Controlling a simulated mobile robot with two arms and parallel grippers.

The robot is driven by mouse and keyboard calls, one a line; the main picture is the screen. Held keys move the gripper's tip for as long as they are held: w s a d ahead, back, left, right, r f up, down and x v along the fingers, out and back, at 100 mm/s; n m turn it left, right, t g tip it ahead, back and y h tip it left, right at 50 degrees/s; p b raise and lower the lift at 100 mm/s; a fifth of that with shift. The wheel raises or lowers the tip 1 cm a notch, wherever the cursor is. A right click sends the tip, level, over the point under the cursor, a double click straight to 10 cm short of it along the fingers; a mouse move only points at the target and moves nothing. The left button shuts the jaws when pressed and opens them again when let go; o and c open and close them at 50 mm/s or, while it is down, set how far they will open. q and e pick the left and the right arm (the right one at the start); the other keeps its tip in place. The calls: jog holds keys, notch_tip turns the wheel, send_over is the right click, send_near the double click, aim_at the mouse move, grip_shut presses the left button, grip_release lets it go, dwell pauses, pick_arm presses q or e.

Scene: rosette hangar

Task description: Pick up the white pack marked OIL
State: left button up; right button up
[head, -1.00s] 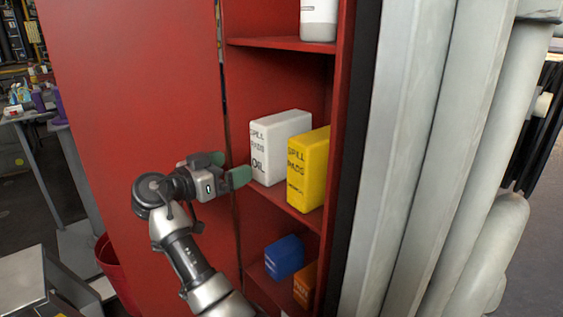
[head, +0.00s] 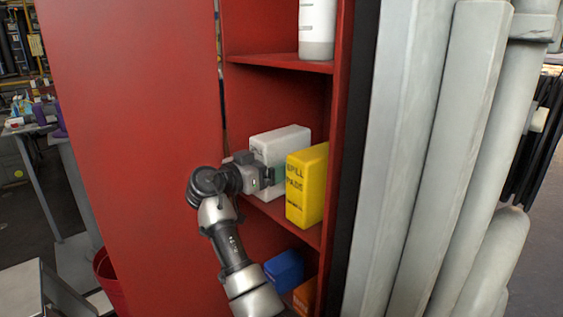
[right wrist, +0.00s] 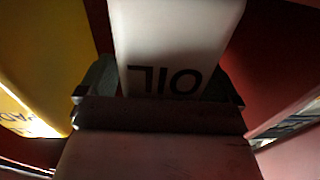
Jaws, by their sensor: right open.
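The white pack marked OIL (head: 283,139) stands upright on the middle shelf of the red cabinet, left of a yellow pack (head: 308,184). My right gripper (head: 271,175) is at the front of the white pack and covers its lower front. In the right wrist view, the white pack (right wrist: 172,35) shows its upside-down OIL lettering between the two open green fingers of my right gripper (right wrist: 165,80). One finger is on each side of the pack; I cannot tell whether they touch it. My left gripper is not in view.
The yellow pack also shows close by in the right wrist view (right wrist: 45,50). A white bottle (head: 317,28) stands on the shelf above. A blue pack (head: 284,270) and an orange pack (head: 305,297) are below. The red cabinet door (head: 130,120) stands open at left.

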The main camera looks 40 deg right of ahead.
jog(key=shift+a, duration=0.1)
jog(key=c, duration=1.1)
jog(key=shift+r, duration=0.15)
